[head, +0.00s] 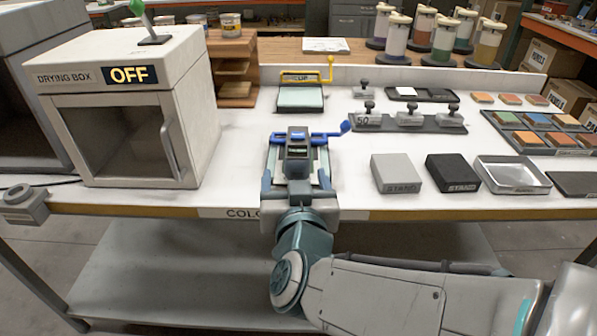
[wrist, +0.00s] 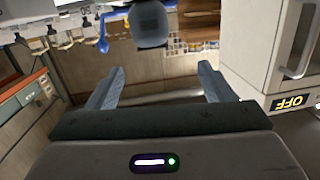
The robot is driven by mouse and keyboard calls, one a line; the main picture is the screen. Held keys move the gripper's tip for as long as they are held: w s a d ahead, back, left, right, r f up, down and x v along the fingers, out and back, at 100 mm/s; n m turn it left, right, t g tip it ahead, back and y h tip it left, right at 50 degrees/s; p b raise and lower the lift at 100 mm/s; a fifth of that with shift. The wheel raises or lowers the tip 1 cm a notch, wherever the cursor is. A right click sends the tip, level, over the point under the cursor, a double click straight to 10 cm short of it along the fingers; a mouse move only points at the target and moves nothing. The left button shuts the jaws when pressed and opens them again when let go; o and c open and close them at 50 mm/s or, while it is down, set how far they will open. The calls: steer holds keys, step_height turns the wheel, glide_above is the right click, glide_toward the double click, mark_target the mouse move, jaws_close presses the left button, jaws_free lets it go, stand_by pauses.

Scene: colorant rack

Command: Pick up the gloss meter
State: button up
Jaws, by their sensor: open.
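A dark grey device with a small screen (head: 297,145), which looks like the gloss meter, stands near the front edge of the bench by a blue lever (head: 333,134). A dark rounded body at the top of the wrist view (wrist: 151,22) appears to be the same device. My gripper (head: 296,172) is at the bench's front edge, in line with the device and partly hiding its lower part. In the wrist view my gripper's two fingers (wrist: 160,68) are spread with nothing between them. The device appears beyond the fingertips; whether they touch it is unclear.
The drying box (head: 125,105), marked OFF, stands left. A yellow-lever fixture (head: 302,97) is behind the device. To the right are a grey block (head: 402,172), a black block (head: 452,172), a shallow tray (head: 513,188) and weights on a rack (head: 430,123).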

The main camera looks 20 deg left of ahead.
steer(key=s+f+t+h+b, duration=0.1)
steer(key=s+f+t, duration=0.1)
steer(key=p, duration=0.5)
glide_toward(297, 148)
steer(key=shift+m, duration=0.3)
steer(key=x, duration=0.5)
steer(key=shift+s+a+f, duration=0.1)
steer(key=shift+a, duration=0.1)
steer(key=shift+d+f+p+x, duration=0.1)
steer(key=shift+f+x, duration=0.05)
steer(key=shift+x, duration=0.75)
steer(key=shift+d+f+p+x, duration=0.1)
steer(key=shift+p+x, duration=0.05)
steer(key=shift+x, duration=0.7)
steer(key=shift+d+f+p+x, duration=0.1)
steer(key=shift+f+x, duration=0.05)
steer(key=shift+x, duration=0.75)
steer(key=c, duration=1.5)
steer(key=shift+o, duration=0.2)
steer(key=shift+r, duration=0.15)
